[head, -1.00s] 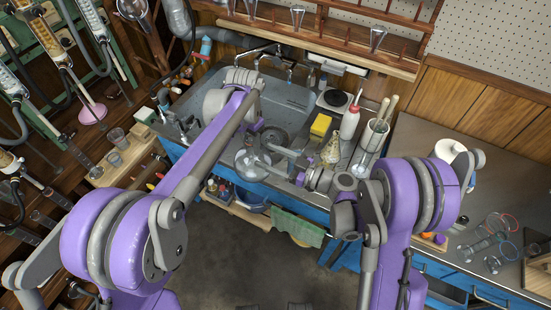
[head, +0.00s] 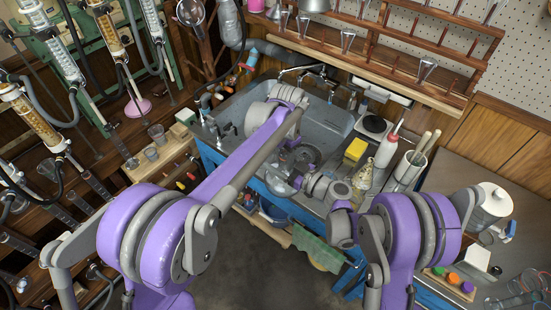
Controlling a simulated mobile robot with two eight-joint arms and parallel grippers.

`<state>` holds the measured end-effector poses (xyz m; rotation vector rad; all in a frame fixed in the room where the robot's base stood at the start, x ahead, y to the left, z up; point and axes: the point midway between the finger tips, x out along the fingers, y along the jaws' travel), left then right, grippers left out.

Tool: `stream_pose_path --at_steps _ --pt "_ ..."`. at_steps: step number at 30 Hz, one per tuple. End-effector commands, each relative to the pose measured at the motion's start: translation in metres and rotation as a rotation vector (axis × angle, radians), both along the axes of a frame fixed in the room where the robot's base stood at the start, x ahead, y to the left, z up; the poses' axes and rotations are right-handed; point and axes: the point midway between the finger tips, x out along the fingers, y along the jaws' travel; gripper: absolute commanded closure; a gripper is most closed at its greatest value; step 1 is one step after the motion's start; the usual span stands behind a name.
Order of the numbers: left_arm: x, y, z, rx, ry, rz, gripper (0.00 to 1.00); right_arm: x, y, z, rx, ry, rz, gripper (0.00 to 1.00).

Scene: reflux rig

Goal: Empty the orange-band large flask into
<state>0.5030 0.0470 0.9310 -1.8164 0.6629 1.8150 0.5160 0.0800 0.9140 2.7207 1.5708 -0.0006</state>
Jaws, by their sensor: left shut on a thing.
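A clear round glass flask (head: 279,185) is at the front edge of the sink (head: 340,118). No orange band can be made out on it. My left arm reaches over the sink, and its gripper (head: 292,172) is small and partly hidden by the arm. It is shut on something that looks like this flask. My right arm's wrist is just to the right of the flask, at the counter's front. Its fingertips do not show clearly. A conical flask with pale yellow contents (head: 362,178) stands on the counter to the right.
A yellow sponge (head: 355,150), a white wash bottle (head: 386,150) and a white jar of rods (head: 409,170) crowd the counter right of the sink. A hotplate (head: 374,126) is behind them. Glass condensers (head: 62,65) line the left. The floor in front is clear.

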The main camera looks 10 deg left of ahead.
Motion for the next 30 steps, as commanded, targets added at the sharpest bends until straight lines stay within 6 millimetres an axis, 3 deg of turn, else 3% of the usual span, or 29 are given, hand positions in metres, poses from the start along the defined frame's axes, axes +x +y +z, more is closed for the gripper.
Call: stream_pose_path --at_steps 1,11,18,19,21,24,30 --pt "0.0000 0.0000 0.0003 0.000 0.000 0.000 1.00 0.0000 -0.0002 0.0001 0.000 0.000 0.000 0.38" --pt "0.0008 -0.0001 0.0003 -0.001 -0.002 0.000 1.00 -0.0011 0.0004 0.0002 0.000 0.000 0.003 0.97" --pt "0.0018 -0.0005 0.0003 -0.002 -0.005 0.000 1.00 -0.0029 0.0017 0.0003 0.001 0.000 0.008 1.00" --pt "0.0020 -0.0005 0.0003 -0.001 -0.006 0.000 0.55 -0.0032 0.0019 0.0007 0.001 0.000 0.009 1.00" --pt "0.0020 -0.0005 0.0003 -0.002 -0.005 0.000 0.43 -0.0033 0.0019 0.0007 0.001 0.000 0.009 1.00" --pt "0.0020 -0.0003 0.0002 -0.001 -0.006 0.000 0.26 -0.0033 0.0019 0.0007 0.001 0.000 0.009 1.00" --pt "0.0021 -0.0001 0.0001 -0.001 -0.006 -0.001 0.26 -0.0036 0.0020 0.0007 0.001 0.000 0.009 1.00"
